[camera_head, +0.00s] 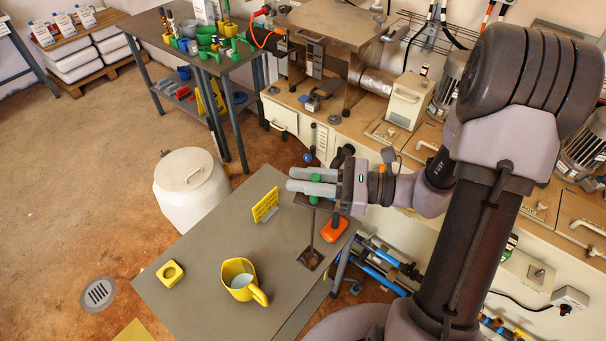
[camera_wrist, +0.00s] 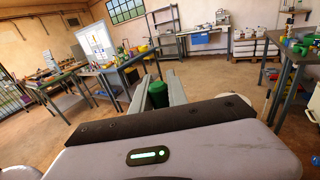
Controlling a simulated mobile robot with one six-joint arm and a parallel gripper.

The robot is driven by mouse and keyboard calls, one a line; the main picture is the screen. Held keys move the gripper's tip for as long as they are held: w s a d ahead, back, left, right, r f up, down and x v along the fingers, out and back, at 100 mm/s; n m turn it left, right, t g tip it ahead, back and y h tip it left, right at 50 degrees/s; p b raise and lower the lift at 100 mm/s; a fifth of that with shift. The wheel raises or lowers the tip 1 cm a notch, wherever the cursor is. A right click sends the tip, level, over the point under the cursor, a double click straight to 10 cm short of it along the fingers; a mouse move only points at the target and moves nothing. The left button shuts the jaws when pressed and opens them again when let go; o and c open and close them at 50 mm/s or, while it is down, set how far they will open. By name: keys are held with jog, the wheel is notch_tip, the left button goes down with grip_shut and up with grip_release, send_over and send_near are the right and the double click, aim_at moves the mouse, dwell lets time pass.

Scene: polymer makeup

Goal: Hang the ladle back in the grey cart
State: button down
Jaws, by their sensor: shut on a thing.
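My gripper (camera_head: 312,188) is above the right part of the grey cart (camera_head: 215,250). It is shut on the green handle of the ladle (camera_head: 316,180), which also shows between the fingers in the wrist view (camera_wrist: 157,95). A thin dark rod runs down from the green handle toward a dark square spot (camera_head: 311,258) on the cart top. I cannot tell whether that square is an opening or the ladle's lower end. The ladle looks about upright. The wrist view shows only its green end between my fingers (camera_wrist: 157,84).
An orange-handled object (camera_head: 335,228) is close beside the rod at the cart's right edge. A yellow jug (camera_head: 241,281), a yellow block (camera_head: 171,273) and a yellow sign (camera_head: 266,206) stand on the cart. A white drum (camera_head: 191,187) is behind it; a beige bench (camera_head: 345,130) lies beyond.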

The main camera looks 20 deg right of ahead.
notch_tip(320, 180, down, 29)
jog(key=b, duration=1.8)
jog(key=c, duration=1.2)
grip_release()
